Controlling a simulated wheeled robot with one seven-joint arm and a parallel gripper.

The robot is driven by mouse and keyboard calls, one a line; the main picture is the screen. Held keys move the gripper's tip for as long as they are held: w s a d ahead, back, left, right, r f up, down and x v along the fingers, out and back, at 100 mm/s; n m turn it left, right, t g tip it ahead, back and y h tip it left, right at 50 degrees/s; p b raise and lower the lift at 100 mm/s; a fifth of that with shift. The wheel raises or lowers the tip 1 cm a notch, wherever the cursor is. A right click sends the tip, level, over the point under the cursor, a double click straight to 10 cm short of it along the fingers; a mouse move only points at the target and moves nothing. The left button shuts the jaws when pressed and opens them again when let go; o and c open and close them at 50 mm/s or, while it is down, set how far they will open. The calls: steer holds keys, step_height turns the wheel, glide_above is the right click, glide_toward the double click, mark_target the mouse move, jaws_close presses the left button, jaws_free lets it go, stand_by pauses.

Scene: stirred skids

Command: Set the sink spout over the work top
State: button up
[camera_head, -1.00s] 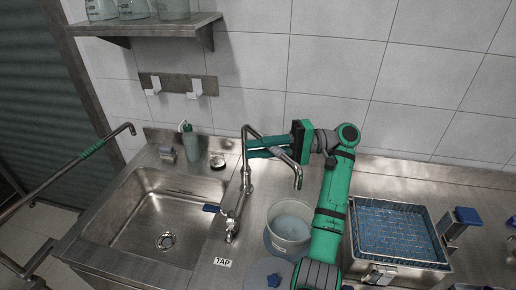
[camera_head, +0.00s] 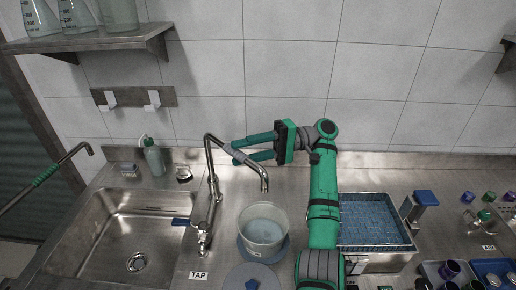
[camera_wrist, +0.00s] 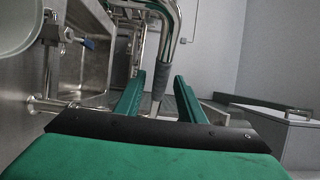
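The sink spout (camera_head: 214,150) is a bent metal tube rising from the tap base beside the sink (camera_head: 130,215). Its down-turned end hangs right of the sink, above a white tub (camera_head: 262,230) on the work top (camera_head: 225,262). My gripper (camera_head: 236,151) is at the spout's upper arm, reaching in from the right with its two green fingers apart. In the wrist view the spout's grey sleeve (camera_wrist: 159,88) shows between the spread fingers, with gaps beside it. The tap's blue lever (camera_head: 181,222) points left over the sink edge.
A blue-lined basket (camera_head: 375,222) stands right of my arm. A round grey lid (camera_head: 250,278) lies in front of the tub. A green bottle (camera_head: 154,158) stands behind the sink. A shelf (camera_head: 90,42) with glassware hangs at upper left. Small coloured items crowd the far right.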

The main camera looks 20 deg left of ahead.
steer(key=shift+v, duration=2.4)
